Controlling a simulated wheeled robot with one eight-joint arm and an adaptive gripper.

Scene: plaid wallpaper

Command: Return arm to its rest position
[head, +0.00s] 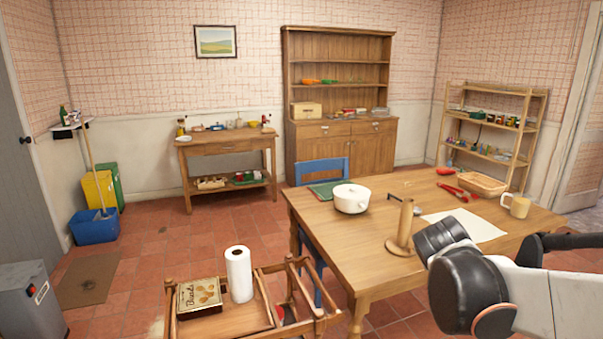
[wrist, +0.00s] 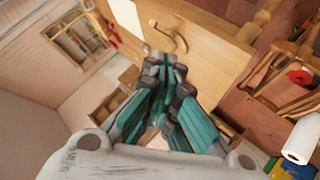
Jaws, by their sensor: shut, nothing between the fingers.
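My gripper (wrist: 165,68) shows in the wrist view with its grey fingers and teal inner pads drawn together at the tips. It is shut with nothing between the fingers. The wooden table (wrist: 205,60) lies beyond the fingertips in that view. In the head view my arm is at the lower right, bent in front of the near right part of the table (head: 380,205). The fingers cannot be made out there.
A white pot (head: 351,198), a wooden upright holder (head: 403,225), a mug (head: 519,206) and a basket (head: 481,183) stand on the table. A wooden cart (head: 240,322) with a paper towel roll (head: 239,274) is in front. The floor at left is mostly open.

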